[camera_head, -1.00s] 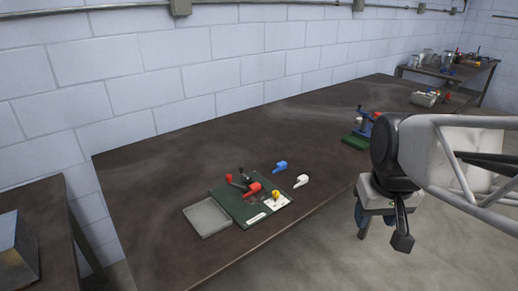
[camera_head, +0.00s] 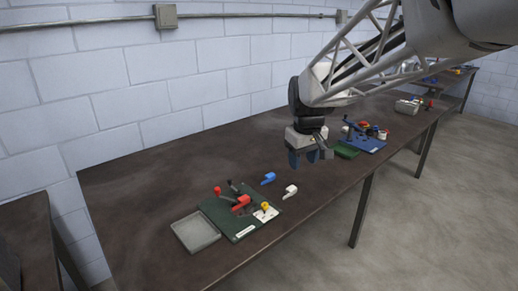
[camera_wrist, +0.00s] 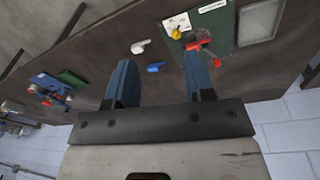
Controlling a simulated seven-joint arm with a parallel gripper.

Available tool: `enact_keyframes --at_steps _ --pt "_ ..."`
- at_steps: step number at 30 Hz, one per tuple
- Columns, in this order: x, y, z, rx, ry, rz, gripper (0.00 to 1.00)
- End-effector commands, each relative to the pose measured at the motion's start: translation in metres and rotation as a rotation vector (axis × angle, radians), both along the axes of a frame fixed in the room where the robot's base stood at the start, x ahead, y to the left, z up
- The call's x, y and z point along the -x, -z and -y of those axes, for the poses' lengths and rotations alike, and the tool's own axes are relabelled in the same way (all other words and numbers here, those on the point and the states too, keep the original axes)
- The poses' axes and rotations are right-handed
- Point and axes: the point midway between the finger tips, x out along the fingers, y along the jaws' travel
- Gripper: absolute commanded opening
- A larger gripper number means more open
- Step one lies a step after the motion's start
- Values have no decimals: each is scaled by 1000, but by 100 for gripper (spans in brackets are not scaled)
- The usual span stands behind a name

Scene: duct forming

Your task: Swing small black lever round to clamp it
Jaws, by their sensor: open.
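The small black lever (camera_head: 233,187) stands at the back of a dark green board (camera_head: 222,208) on the brown table, tilted up beside a red lever (camera_head: 241,203). My gripper (camera_head: 309,158) is open and empty, above the table to the right of the board and apart from it. In the wrist view my gripper (camera_wrist: 157,68) has its two blue fingers spread wide. The green board (camera_wrist: 222,22) and the red lever (camera_wrist: 199,43) show at the upper right there, partly behind one finger. I cannot make out the black lever clearly in that view.
A blue fixture (camera_head: 362,141) stands farther right.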

Motion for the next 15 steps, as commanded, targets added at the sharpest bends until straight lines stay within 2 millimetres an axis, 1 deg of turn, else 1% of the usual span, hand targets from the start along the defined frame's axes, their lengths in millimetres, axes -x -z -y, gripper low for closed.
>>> enact_keyframes --at_steps 1,3,7,15 --pt "-13 4 -8 3 -21 -6 49" --pt "-28 8 -18 6 -51 -12 49" --pt "-56 16 -36 11 -106 -20 49" --pt "-111 40 -79 23 -219 -42 49"
